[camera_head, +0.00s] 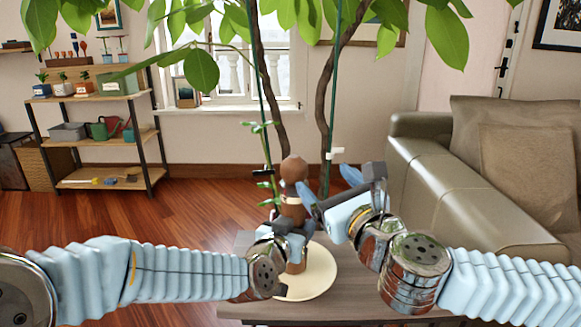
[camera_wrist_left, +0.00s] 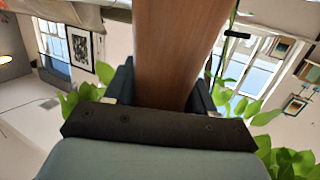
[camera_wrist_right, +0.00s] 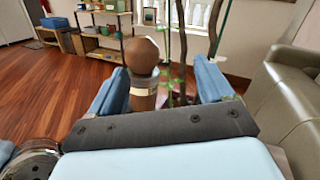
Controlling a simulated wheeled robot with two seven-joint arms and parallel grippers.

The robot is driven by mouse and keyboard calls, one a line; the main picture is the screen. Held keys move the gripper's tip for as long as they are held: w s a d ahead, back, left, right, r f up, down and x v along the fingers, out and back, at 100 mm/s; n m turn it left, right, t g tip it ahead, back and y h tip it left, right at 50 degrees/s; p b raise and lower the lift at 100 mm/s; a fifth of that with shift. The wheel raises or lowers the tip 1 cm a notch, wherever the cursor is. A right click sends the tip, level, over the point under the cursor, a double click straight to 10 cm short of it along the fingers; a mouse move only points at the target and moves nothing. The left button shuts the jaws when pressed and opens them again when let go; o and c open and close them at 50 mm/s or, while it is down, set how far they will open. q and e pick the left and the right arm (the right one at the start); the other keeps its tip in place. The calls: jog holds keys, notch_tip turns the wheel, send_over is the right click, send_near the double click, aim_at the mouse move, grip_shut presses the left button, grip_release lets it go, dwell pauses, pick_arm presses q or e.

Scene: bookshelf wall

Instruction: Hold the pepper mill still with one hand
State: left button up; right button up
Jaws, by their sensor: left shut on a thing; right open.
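The pepper mill (camera_head: 292,196) is brown wood with a round knob on top and a pale band below it. It stands upright over a round cream plate (camera_head: 318,277) on the low table. My left gripper (camera_head: 290,243) is shut on its lower body; the left wrist view shows the brown body (camera_wrist_left: 178,60) between the fingers. My right gripper (camera_head: 330,190) is open beside the mill's upper part. In the right wrist view the knob and band (camera_wrist_right: 143,75) show near the left finger, apparently between or just beyond the fingers; I cannot tell which.
The grey-brown table (camera_head: 355,295) lies under both arms. Plant stems (camera_head: 325,110) rise behind the mill, with leaves hanging above. A leather sofa (camera_head: 480,190) is at the right, a shelf (camera_head: 105,130) at the back left. Wood floor is open at left.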

aim_at(293, 167)
jog(key=w+a, duration=0.2)
jog(key=w, duration=0.1)
jog(key=w+a+m, duration=0.1)
jog(key=w+a, duration=0.1)
jog(key=w+a+m+g, duration=0.1)
jog(key=w+a, duration=0.1)
jog(key=w, duration=0.1)
jog(key=shift+w+a+f, duration=0.25)
jog(key=shift+w+f, duration=0.05)
jog(key=shift+f, duration=0.05)
jog(key=c, duration=1)
jog(key=m+t+h, duration=0.1)
jog(key=m+h, duration=0.1)
jog(key=h, duration=0.1)
jog(key=shift+m, duration=0.3)
jog(key=shift+c, duration=0.2)
jog(key=shift+d+m+h, duration=0.25)
jog(key=shift+m+h, duration=0.25)
jog(key=shift+h, duration=0.4)
